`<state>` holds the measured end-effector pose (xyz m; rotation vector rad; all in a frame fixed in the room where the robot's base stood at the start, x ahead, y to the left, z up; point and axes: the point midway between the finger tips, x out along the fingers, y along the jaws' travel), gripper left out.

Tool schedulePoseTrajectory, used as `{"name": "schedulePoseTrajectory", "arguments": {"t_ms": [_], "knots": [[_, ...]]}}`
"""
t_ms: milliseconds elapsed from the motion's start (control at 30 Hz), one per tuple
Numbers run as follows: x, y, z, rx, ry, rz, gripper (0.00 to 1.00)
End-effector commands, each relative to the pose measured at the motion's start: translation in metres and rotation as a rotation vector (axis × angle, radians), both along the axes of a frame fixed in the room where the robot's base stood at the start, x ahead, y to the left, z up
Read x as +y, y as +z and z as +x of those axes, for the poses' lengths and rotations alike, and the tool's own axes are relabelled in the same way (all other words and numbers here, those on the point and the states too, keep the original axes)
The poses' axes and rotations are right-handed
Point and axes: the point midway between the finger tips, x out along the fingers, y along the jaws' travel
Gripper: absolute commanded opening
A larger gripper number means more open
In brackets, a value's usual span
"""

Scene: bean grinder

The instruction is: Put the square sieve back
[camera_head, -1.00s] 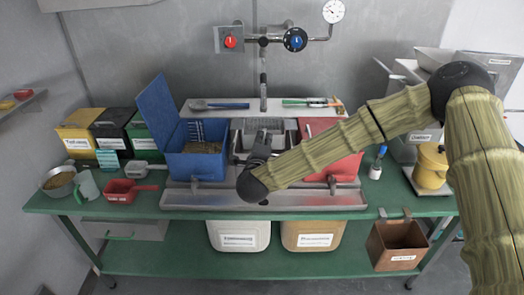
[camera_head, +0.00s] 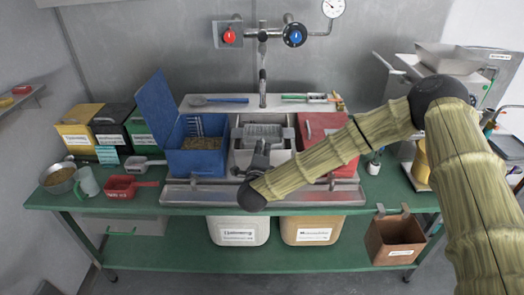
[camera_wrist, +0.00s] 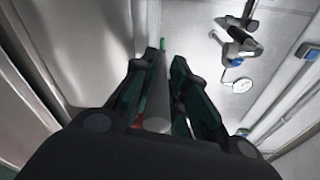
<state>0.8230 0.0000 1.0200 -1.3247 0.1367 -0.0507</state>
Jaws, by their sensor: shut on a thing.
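The square sieve (camera_head: 263,131) looks like a pale grey mesh square in the head view, over the middle sink basin between the blue bin and the red lid. My gripper (camera_head: 260,155) is just in front of it, at the near end. In the wrist view my gripper (camera_wrist: 158,75) has its fingers closed around a grey rod (camera_wrist: 156,105), which appears to be the sieve's handle. The mesh itself is not clear in the wrist view. I cannot tell whether the sieve touches the basin.
The blue bin (camera_head: 197,160) with its raised lid stands left of the basin, the red lid (camera_head: 318,128) right. The tap (camera_head: 263,88) hangs behind. Tools lie on the back ledge (camera_head: 230,110). A red scoop (camera_head: 122,188) is on the green table (camera_head: 145,203).

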Motion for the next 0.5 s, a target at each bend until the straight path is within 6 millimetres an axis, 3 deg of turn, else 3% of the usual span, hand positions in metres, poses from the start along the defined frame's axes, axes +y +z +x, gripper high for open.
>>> {"name": "schedulePoseTrajectory", "arguments": {"t_ms": [467, 500], "knots": [[0.0, -0.0084, 0.0003, -0.001, 0.0, 0.001, 0.0], [-0.0001, -0.0091, 0.0001, 0.0, 0.0, 0.0, 0.17]]}}
